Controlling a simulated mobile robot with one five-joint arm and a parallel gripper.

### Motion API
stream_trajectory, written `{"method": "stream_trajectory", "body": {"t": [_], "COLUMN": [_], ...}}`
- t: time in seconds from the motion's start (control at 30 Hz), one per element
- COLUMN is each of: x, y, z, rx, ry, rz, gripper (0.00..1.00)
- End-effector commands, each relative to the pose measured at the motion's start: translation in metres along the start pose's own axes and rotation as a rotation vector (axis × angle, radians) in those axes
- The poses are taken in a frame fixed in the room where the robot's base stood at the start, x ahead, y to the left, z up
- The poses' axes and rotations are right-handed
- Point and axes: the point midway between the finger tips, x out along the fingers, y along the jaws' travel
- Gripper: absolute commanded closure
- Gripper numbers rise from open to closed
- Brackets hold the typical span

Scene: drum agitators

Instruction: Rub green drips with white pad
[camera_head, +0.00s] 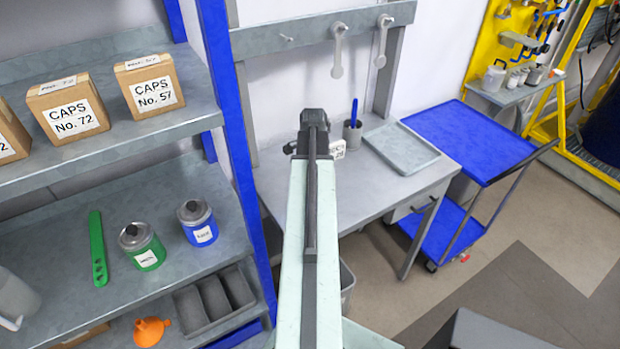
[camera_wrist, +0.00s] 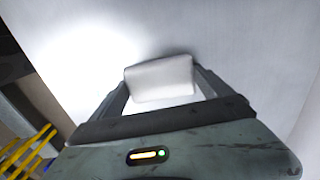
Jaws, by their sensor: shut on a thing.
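My gripper (camera_wrist: 160,84) is shut on a white pad (camera_wrist: 162,72), which sits between its two fingers in the wrist view. A pale, plain surface fills most of the view behind the pad, with a bright patch of light at the left. I cannot tell whether the pad touches that surface. In the head view my arm reaches forward over the grey workbench, and its fingers and the pad are hidden. I see no green drips in either view.
The workbench (camera_head: 395,196) carries a tray (camera_head: 401,147) and a cup (camera_head: 352,134). A blue cart (camera_head: 470,140) stands right, with open floor before it.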

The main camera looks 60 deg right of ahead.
Motion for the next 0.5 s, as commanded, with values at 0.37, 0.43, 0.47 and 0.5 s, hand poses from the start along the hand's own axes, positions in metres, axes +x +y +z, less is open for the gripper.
{"method": "stream_trajectory", "body": {"t": [0.37, 0.43, 0.47, 0.5], "x": [0.002, 0.001, 0.001, 0.001], "y": [0.02, 0.025, 0.028, 0.032], "z": [0.0, 0.0, 0.0, 0.001], "rx": [0.001, 0.001, 0.001, 0.002], "ry": [0.0, 0.0, 0.0, 0.0], "rz": [0.004, 0.005, 0.005, 0.006], "gripper": [0.42, 0.42, 0.42, 0.42]}}
